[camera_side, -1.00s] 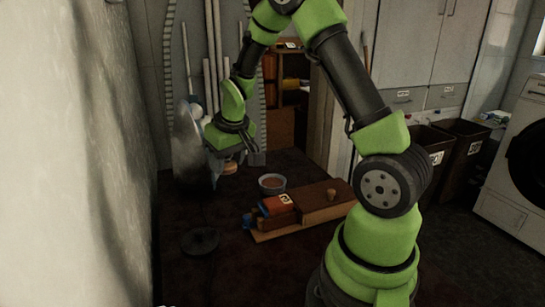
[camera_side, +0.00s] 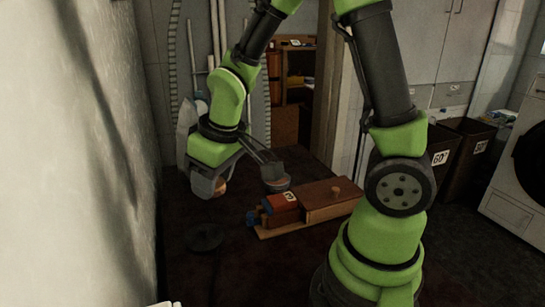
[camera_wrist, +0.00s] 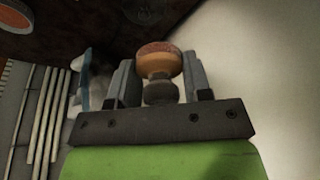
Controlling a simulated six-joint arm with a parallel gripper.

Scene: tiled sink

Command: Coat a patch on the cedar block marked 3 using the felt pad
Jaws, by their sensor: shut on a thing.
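My gripper (camera_wrist: 160,78) is shut on the felt pad (camera_wrist: 158,58), a round orange-brown piece with a reddish face and a narrow dark neck between the fingers. In the side view, the gripper (camera_side: 212,186) holds the pad (camera_side: 220,187) in the air, left of the bowl and blocks. A reddish block with a white label (camera_side: 286,201) lies on a wooden board (camera_side: 285,230); the label's number is too small to read for sure. The bowl (camera_side: 276,189) is partly hidden by my wrist; its reddish-brown contents (camera_wrist: 12,16) show in the wrist view's corner.
A brown wooden block with a knob (camera_side: 326,207) sits right of the labelled block. A small blue thing (camera_side: 252,218) is at the board's left end. A dark round disc (camera_side: 204,237) lies on the floor. A pale wall (camera_side: 90,150) stands close on the left.

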